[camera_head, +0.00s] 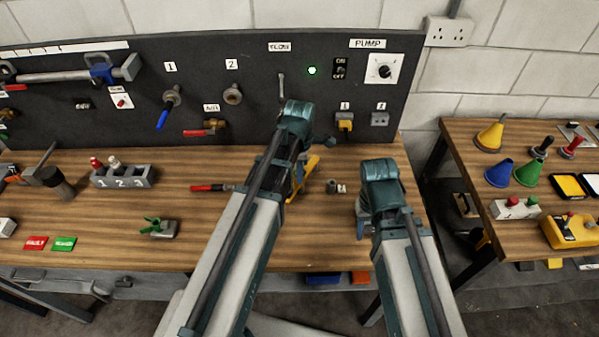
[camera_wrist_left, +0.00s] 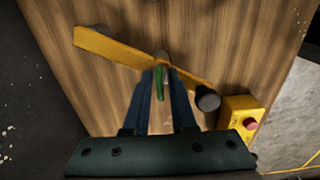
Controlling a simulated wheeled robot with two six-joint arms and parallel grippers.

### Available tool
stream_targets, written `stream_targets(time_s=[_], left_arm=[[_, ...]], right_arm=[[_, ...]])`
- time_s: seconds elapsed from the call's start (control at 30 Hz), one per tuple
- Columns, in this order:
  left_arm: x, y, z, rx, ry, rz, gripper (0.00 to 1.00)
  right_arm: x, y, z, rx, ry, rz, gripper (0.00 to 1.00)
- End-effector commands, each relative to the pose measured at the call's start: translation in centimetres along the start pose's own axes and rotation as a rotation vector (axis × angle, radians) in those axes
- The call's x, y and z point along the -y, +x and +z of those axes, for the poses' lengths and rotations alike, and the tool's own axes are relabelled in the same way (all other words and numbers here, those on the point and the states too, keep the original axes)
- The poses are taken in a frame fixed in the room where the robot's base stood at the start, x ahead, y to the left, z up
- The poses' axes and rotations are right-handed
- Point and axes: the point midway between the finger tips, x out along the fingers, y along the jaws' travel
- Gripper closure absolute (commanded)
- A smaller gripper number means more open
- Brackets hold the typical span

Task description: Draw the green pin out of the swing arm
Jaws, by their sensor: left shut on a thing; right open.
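The yellow swing arm (camera_wrist_left: 110,47) lies slantwise over the wooden bench in the left wrist view. Part of it shows behind my left arm in the head view (camera_head: 312,166). My left gripper (camera_wrist_left: 159,76) is shut on the green pin (camera_wrist_left: 159,86), which shows as a narrow green strip between the fingers, at the middle of the swing arm. How deep the pin sits in the arm is hidden. In the head view my left gripper (camera_head: 297,174) is partly hidden by its own arm. My right gripper (camera_head: 362,222) is open, low over the bench's right part, mostly hidden by its wrist.
A dark round knob (camera_wrist_left: 207,99) stands by the swing arm's near end. A red-handled tool (camera_head: 210,188) lies to the left, and a small grey socket (camera_head: 331,187) to the right. The black panel (camera_head: 215,105) rises behind. A second table (camera_head: 470,150) stands at right.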

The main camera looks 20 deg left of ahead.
Motion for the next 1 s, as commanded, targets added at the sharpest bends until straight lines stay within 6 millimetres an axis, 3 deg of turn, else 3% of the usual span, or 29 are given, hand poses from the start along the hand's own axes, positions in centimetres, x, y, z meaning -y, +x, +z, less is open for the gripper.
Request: stream_targets(time_s=[1.0], left_arm=[[0.0,-2.0,0.0,0.000,0.000,0.000,1.00]], right_arm=[[-0.2,-2.0,0.1,0.000,-0.001,0.000,0.50]])
